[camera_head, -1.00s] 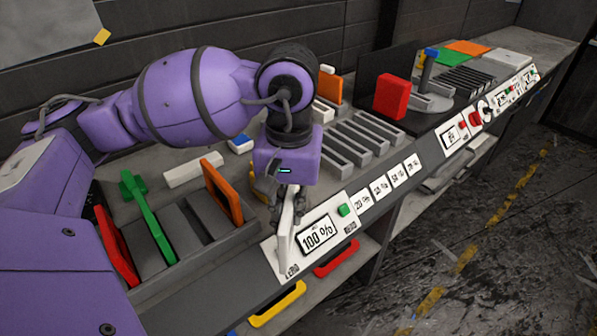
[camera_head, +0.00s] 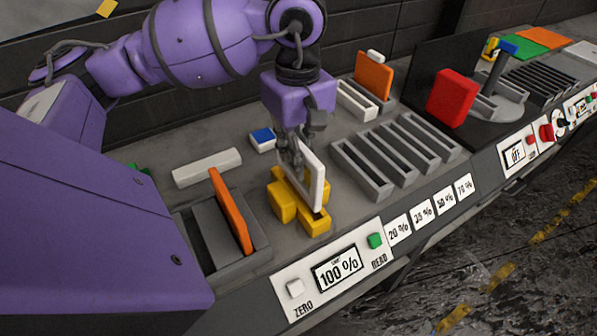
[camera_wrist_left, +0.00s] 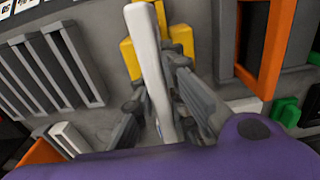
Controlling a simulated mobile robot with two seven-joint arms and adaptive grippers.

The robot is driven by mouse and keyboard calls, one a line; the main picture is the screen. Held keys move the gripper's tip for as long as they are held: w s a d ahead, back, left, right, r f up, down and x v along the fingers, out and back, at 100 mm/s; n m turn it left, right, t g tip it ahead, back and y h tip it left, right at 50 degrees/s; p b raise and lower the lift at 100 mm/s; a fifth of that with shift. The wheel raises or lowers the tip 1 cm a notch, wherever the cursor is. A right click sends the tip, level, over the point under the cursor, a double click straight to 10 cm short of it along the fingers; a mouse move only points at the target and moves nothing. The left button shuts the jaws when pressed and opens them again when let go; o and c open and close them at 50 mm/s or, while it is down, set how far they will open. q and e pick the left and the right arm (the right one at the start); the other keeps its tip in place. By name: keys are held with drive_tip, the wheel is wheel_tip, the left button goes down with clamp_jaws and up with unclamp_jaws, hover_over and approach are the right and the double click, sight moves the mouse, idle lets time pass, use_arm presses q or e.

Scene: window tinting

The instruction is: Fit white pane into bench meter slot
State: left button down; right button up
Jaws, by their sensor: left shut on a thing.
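My left gripper (camera_head: 303,150) points down and is shut on the white pane (camera_head: 312,178), which stands upright on edge. In the left wrist view the white pane (camera_wrist_left: 148,60) runs up from between the fingers (camera_wrist_left: 155,110). The yellow meter (camera_head: 283,198) is on the bench right at the pane; its yellow blocks (camera_wrist_left: 178,40) show on both sides of the pane. The pane's lower edge is over or in the meter's gap; I cannot tell how deep. The meter's panel (camera_head: 338,273) reads 100 %. My right gripper is out of view.
A grey rack with an orange pane (camera_head: 232,212) stands left of the meter. A row of empty grey slots (camera_head: 395,150) lies to the right. A white bar (camera_head: 207,167) and a blue-topped block (camera_head: 262,139) lie behind. A red block (camera_head: 452,97) stands farther right.

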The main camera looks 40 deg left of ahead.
use_arm(q)
drive_tip(key=shift+w+f, duration=0.15)
drive_tip(key=shift+f, duration=2.5)
drive_tip(key=c, duration=2.2)
unclamp_jaws()
drive_tip(key=shift+f, duration=0.15)
drive_tip(key=o, duration=0.4)
drive_tip(key=shift+o, duration=0.2)
wheel_tip(320, 180, up, 12)
drive_tip(key=shift+r, duration=0.25)
